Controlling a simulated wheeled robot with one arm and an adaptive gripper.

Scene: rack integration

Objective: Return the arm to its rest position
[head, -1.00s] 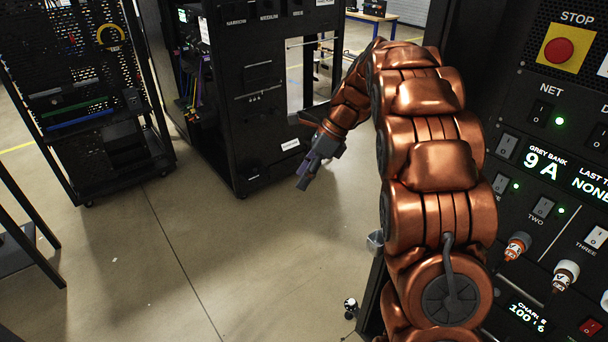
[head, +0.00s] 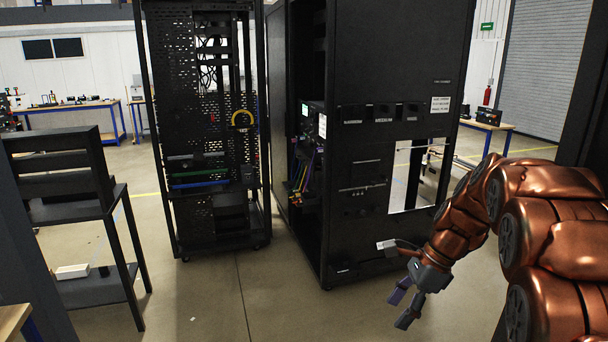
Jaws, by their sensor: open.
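My copper-coloured arm (head: 555,235) enters from the right side of the head view and bends down toward the middle. My gripper (head: 398,310) is at its end, with the fingers apart and pointing down and left. Nothing shows between the fingers. The gripper hangs in front of the lower right part of the large black rack cabinet (head: 345,225), and it looks clear of the floor. The arm's base is out of view.
An open perforated rack (head: 185,215) on casters stands left of the cabinet. A dark shelf stand (head: 88,212) is at the left, with a white box (head: 72,271) on its lower shelf. Workbenches (head: 80,106) line the back. The floor (head: 200,305) at front centre is clear.

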